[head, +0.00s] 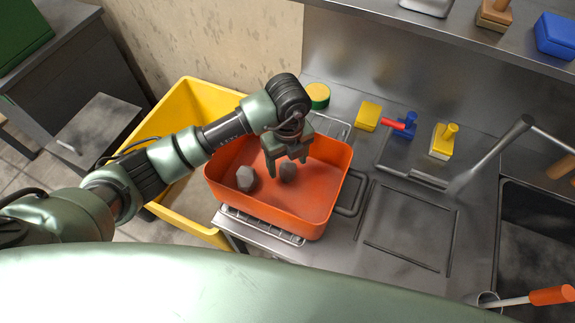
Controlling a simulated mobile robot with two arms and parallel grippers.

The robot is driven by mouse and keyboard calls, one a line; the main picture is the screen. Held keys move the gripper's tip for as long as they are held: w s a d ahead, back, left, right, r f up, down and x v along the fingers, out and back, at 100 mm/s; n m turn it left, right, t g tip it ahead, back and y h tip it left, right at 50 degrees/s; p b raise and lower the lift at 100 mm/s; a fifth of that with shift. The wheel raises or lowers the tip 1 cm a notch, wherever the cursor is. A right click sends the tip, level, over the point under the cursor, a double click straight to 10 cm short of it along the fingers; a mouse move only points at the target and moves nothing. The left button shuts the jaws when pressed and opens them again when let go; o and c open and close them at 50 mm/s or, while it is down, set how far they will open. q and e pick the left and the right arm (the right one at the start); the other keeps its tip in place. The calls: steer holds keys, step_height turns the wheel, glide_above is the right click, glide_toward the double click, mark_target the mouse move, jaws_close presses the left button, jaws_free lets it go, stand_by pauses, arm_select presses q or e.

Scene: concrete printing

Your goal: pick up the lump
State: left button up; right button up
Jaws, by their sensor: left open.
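Two grey lumps lie in an orange tray (327,204) on the metal counter. The larger lump (246,178) is near the tray's left side. The smaller, darker lump (288,172) is near the middle, just below my left gripper. My left gripper (287,168) is open, pointing down into the tray, with its fingers near the smaller lump. I cannot tell whether the fingers touch it or stand at its height. My right gripper is not in view.
A yellow bin (190,98) stands left of the counter. Behind the tray are a green-and-yellow round item (317,95), a yellow block (368,115) and a red-and-blue tool (402,125).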

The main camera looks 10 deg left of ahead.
arm_select(q)
step_height(320, 180, down, 2)
steer(key=shift+w+f, duration=0.1)
steer(key=shift+w, duration=0.05)
steer(key=shift+c, duration=0.3)
jaws_close()
